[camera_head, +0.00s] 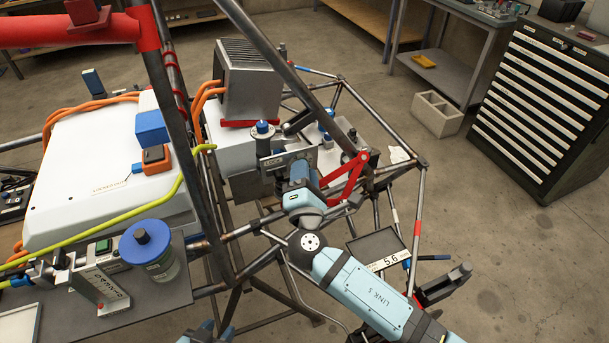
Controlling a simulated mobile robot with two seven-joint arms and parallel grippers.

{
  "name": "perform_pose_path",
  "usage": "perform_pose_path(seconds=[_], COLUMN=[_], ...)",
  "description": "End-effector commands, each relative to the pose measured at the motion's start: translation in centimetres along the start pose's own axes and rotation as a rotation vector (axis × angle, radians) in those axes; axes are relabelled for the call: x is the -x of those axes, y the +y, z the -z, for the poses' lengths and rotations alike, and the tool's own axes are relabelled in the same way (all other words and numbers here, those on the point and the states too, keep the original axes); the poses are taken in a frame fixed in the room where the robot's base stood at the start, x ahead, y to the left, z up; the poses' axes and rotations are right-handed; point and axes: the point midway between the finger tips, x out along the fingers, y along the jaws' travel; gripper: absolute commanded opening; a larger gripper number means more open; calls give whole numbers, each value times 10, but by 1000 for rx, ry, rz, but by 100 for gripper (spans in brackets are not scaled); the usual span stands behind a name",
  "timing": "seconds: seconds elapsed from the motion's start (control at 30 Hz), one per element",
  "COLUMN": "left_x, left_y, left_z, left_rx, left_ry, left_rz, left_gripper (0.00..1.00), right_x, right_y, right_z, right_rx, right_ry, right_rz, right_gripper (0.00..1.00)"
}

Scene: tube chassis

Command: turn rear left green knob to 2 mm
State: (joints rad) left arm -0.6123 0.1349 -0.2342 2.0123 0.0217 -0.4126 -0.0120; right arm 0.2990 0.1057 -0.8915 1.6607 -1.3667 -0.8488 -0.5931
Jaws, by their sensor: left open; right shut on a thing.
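My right arm comes in from the lower right. Its gripper (287,160) is at the grey metal fixture in the middle of the tube chassis and is shut on a small part that its own body mostly hides. I cannot make out the rear left green knob there. A blue-capped post (262,130) stands just behind the gripper. A small green square (103,246) shows on the fixture at left.
Chassis tubes (172,120) cross close to the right arm. A red linkage (347,180) lies just right of the gripper. A blue-lidded jar (165,266) stands on a dark shelf at lower left, beside a white box (100,165).

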Motion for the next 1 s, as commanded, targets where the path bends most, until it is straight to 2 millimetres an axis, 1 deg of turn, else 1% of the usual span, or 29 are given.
perform_pose_path(seconds=[0.2, 0.6, 0.63, 0.67, 0.9, 1.0], left_x=[-2, -2, -2, -2, -2, -2], left_y=[0, 0, 0, 0, 0, 0], left_z=[-1, -1, -1, -1, 0, -1], left_rx=[3, 4, 4, 4, 4, 4], left_ry=[0, 1, 1, 2, 2, 2], left_rz=[0, 0, 0, 0, 0, 0], left_gripper=[43, 43, 43, 43, 43, 43], right_x=[0, 0, 0, 0, 0, 4], right_y=[0, 0, 0, 0, 0, -1], right_z=[0, 0, 0, 0, 0, 0], right_rx=[36, 40, 39, 39, 39, 39], right_ry=[1, 2, 2, 2, 1, 1], right_rz=[-16, -17, -17, -17, -17, -16], right_gripper=[8, 8, 36, 42, 42, 42])
